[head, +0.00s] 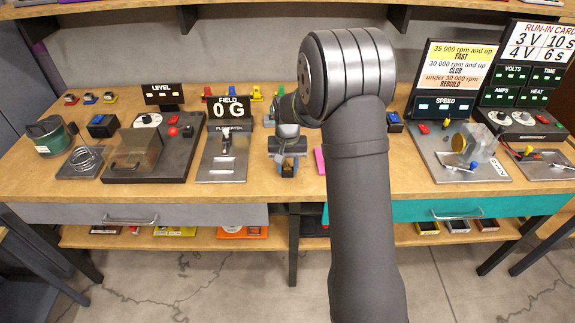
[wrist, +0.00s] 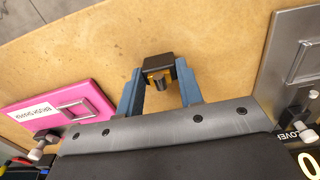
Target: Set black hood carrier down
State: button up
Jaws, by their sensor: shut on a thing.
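The black hood carrier (wrist: 158,67) shows in the wrist view as a small black block with a yellowish part on its near face. My gripper (wrist: 159,81) is shut on it, with one blue-grey finger on either side. In the head view my gripper (head: 287,154) is over the middle of the wooden bench, between the field meter and the pink thing, and my arm comes in from the right. The carrier is small and dark between the fingers there. I cannot tell whether its underside touches the bench.
A pink labelled case (wrist: 60,106) lies to the left in the wrist view and is mostly behind my arm in the head view (head: 320,161). The field meter's metal plate (head: 221,160) is on the other side. Bare bench surrounds the carrier.

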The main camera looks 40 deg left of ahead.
aim_at(287, 169)
jog(key=o, duration=0.9)
jog(key=shift+o, duration=0.2)
notch_tip(287, 169, up, 12)
jog(key=shift+r, duration=0.15)
notch_tip(287, 169, down, 12)
jog(key=shift+f, duration=0.1)
jog(key=shift+r, duration=1.85)
